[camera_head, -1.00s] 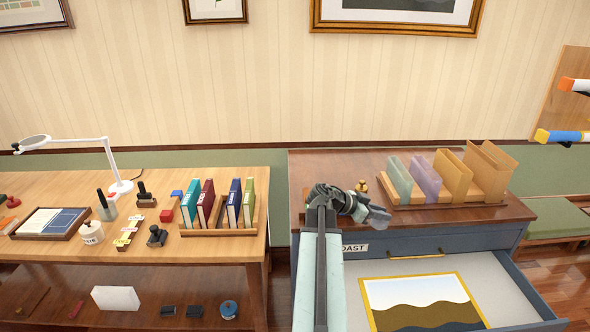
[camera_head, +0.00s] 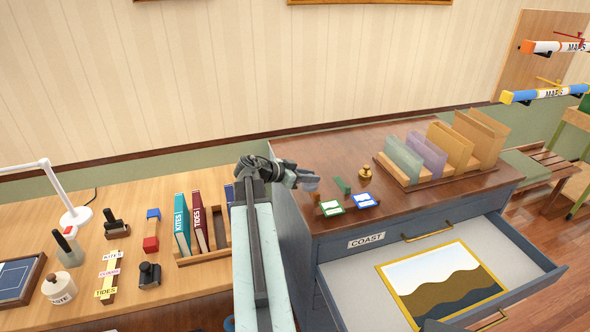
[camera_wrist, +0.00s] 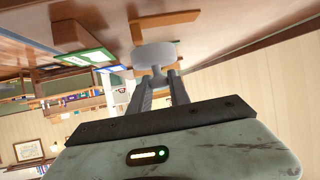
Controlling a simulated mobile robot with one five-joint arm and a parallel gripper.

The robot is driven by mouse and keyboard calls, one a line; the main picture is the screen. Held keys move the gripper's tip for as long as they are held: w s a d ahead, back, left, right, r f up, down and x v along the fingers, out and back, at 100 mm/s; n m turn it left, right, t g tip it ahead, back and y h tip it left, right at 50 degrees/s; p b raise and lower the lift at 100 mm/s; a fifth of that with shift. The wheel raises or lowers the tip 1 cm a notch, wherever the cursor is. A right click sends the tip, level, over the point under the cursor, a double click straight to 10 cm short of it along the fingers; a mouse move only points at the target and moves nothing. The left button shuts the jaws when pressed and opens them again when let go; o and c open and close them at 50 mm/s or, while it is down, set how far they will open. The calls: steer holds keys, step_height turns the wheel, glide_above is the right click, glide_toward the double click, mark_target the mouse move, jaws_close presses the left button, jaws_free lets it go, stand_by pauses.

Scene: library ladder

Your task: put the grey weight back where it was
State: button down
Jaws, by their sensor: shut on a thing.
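My gripper (camera_wrist: 157,75) is shut on the grey weight (camera_wrist: 155,53), a pale grey rounded piece at the fingertips in the wrist view. In the head view my gripper (camera_head: 300,178) is over the left part of the brown cabinet top (camera_head: 330,152), with the grey weight (camera_head: 310,184) at its tip. The weight appears held above the top; the exact gap is hard to tell. A green-edged card (camera_head: 332,208) and a blue-edged card (camera_head: 364,200) stand near the front edge, right of the gripper.
A rack of folders (camera_head: 420,177) stands at the right. The COAST drawer (camera_head: 510,240) is open, with a picture (camera_head: 440,280) inside. A wooden desk (camera_head: 110,215) is at the left.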

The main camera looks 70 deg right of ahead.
steer(key=w+d, duration=0.2)
steer(key=d, duration=0.2)
steer(key=w+d+f+b, duration=0.1)
steer(key=w+d, duration=0.2)
steer(key=d, duration=0.1)
steer(key=w+d, duration=0.2)
steer(key=d, duration=0.2)
steer(key=shift+w+d+f, duration=0.15)
steer(key=shift+d+f, duration=0.1)
steer(key=shift+d, duration=0.1)
steer(key=f+b, duration=0.2)
steer(key=b, duration=0.1)
steer(key=f+b, duration=0.1)
steer(key=f, duration=0.1)
steer(key=shift+w+d, duration=0.2)
steer(key=shift+d, duration=0.1)
steer(key=shift+r, duration=0.25)
steer(key=shift+f, duration=0.25)
steer(key=c, duration=1.2)
jaws_free()
steer(key=shift+r, duration=0.1)
steer(key=shift+r, duration=0.15)
